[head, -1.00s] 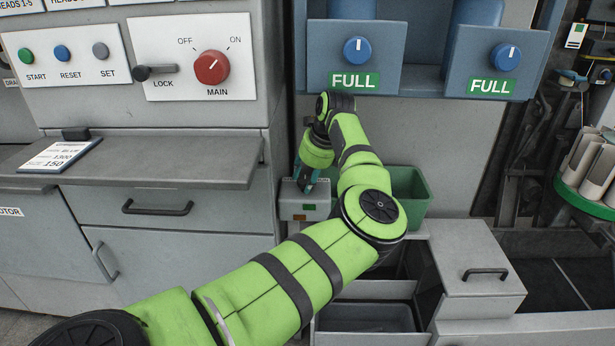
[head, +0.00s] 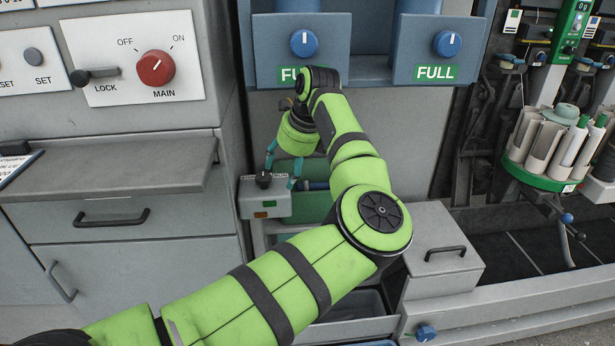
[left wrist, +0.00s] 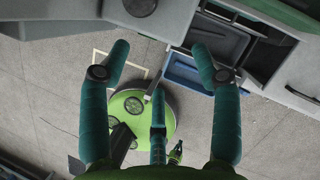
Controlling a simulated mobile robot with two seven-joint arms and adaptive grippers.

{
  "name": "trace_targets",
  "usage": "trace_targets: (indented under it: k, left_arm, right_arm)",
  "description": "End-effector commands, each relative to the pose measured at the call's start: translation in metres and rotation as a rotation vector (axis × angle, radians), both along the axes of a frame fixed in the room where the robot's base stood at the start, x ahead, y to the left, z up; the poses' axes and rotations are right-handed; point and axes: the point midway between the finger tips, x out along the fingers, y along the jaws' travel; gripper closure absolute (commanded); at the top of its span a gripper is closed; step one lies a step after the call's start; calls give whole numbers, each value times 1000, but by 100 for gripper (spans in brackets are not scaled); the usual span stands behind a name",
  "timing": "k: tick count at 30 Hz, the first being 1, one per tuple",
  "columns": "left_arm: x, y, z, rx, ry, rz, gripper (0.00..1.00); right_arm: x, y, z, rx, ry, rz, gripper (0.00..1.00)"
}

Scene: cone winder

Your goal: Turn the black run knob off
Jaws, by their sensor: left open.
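The black run knob (head: 264,180) stands on top of a small grey control box (head: 252,203) with a green and an orange patch on its front. Lettering partly reading RUN lies beside it; the knob's pointing direction is too small to tell. My left gripper (head: 281,174) is open and empty, its fingers pointing down around the box's top. One finger is just behind the knob, the other at the box's right side; neither clearly touches it. The left wrist view shows the open fingers (left wrist: 160,50), with the round dark knob (left wrist: 140,7) beyond them at the top edge. My right gripper is not in view.
A green bin (head: 310,206) stands right of and behind the box. A grey shelf (head: 115,168) and the red MAIN switch (head: 156,68) are to the left. Blue knobs on FULL-marked housings (head: 398,67) hang above. A lidded grey box (head: 430,240) is at right.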

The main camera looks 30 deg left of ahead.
Motion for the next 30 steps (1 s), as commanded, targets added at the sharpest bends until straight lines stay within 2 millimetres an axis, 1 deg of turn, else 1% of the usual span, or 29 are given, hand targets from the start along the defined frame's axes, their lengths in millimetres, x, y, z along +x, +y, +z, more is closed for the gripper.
trace_targets:
  k: [1, 5, 12, 18, 30]
  left_arm:
    - [-2, -11, -2, 2, 4, 1, 36]
    - [-4, -35, -2, 2, 4, 0, 36]
    - [-6, -53, -1, 2, 2, 6, 36]
    - [-6, -62, -1, 0, 1, 2, 36]
    - [-6, -63, -1, -1, 1, 1, 36]
  right_arm:
    - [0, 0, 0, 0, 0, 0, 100]
    - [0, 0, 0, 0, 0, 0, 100]
    - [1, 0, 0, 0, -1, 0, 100]
    - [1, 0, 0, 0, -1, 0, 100]
    - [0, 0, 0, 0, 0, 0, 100]
